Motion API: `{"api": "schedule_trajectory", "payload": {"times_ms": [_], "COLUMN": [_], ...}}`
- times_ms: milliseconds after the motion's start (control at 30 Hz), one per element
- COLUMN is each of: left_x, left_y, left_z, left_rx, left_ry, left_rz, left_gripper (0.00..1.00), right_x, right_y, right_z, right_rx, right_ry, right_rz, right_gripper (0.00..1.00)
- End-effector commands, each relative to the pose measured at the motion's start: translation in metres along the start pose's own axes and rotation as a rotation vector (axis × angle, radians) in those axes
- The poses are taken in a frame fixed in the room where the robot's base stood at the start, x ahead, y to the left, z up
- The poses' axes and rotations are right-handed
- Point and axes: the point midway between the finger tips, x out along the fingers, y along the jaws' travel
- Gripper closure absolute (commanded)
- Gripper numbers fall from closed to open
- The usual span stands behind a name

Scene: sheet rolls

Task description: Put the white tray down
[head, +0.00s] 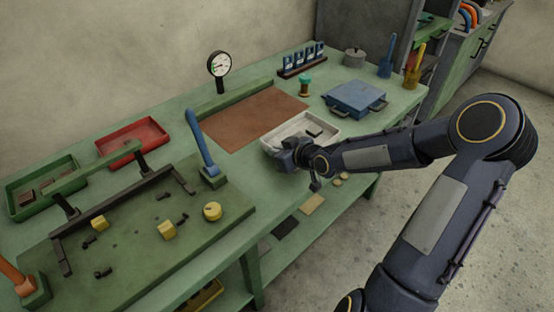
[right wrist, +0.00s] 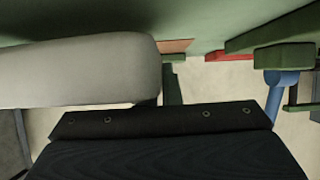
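The white tray (head: 325,141) is at the front part of the green bench, between the brown mat and the blue case, with a small dark piece inside it. My right gripper (head: 287,157) is at the tray's near left end, against or very close to its wall. In the right wrist view the pale tray wall (right wrist: 80,70) fills the upper left, close above my dark gripper body. The fingertips are hidden, so their grip on the tray does not show. I cannot tell whether the tray's underside touches the bench. My left gripper is out of view.
The brown mat (head: 255,118) lies bare behind the tray. A blue case (head: 355,98) stands to its right, and a green spool (head: 305,86) behind it. A blue-handled tool (head: 201,146) stands upright to the left. The bench's front edge is close to my gripper.

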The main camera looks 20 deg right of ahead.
Motion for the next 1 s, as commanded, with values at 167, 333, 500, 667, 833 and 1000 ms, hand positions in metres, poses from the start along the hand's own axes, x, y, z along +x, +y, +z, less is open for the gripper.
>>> {"api": "schedule_trajectory", "payload": {"times_ms": [167, 333, 500, 667, 833, 1000], "left_x": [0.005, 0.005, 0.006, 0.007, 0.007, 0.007], "left_y": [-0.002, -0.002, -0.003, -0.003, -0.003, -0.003], "left_z": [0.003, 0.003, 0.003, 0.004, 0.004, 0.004], "left_rx": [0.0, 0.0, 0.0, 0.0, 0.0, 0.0], "left_ry": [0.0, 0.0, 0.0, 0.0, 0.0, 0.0], "left_rz": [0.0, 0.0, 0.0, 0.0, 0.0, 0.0], "left_gripper": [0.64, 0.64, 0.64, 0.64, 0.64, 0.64], "right_x": [0.014, 0.017, 0.017, 0.018, 0.018, 0.018], "right_y": [0.001, 0.002, 0.002, 0.002, 0.002, 0.002], "right_z": [0.022, 0.028, 0.028, 0.031, 0.031, 0.031], "right_rx": [0.001, -0.003, -0.002, 0.0, 0.001, 0.001], "right_ry": [0.0, 0.002, 0.002, 0.0, 0.0, 0.0], "right_rz": [-0.002, 0.001, 0.001, 0.0, 0.0, 0.0], "right_gripper": [1.0, 1.0, 1.0, 0.89, 0.74, 0.74]}}
